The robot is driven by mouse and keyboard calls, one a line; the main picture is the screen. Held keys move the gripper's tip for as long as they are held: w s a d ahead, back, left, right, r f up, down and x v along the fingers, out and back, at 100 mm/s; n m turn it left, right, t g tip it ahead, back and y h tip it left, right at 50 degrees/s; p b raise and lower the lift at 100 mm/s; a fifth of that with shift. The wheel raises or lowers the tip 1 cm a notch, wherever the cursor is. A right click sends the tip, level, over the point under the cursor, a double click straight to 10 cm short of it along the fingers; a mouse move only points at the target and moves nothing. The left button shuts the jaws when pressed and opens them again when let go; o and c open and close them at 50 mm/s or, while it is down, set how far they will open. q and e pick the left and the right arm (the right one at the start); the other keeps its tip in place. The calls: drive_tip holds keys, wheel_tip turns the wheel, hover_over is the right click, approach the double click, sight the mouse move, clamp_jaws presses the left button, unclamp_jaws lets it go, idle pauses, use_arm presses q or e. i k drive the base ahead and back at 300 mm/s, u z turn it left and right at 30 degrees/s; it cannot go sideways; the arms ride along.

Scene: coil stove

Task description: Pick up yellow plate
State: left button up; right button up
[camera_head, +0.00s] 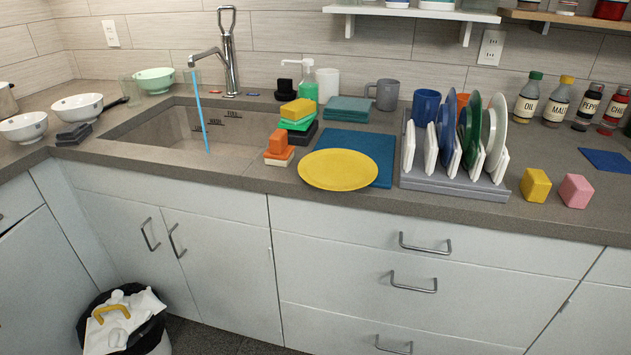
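The yellow plate (338,170) lies on the counter near its front edge, to the right of the sink. It overlaps the front left part of a flat blue mat (362,140), and its left side reaches past the mat. Nothing covers the plate. Neither of my grippers shows in the head view.
A dish rack (448,184) with upright plates stands right of the yellow plate. Stacked sponges (280,150) sit close at its left. Water runs from the faucet (228,60) into the sink (185,138). Yellow (536,185) and pink (575,191) blocks lie farther right.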

sight(333, 168)
drive_tip(key=k, duration=0.75)
drive_tip(key=z, duration=1)
drive_tip(key=i, duration=0.5)
drive_tip(key=z, duration=0.05)
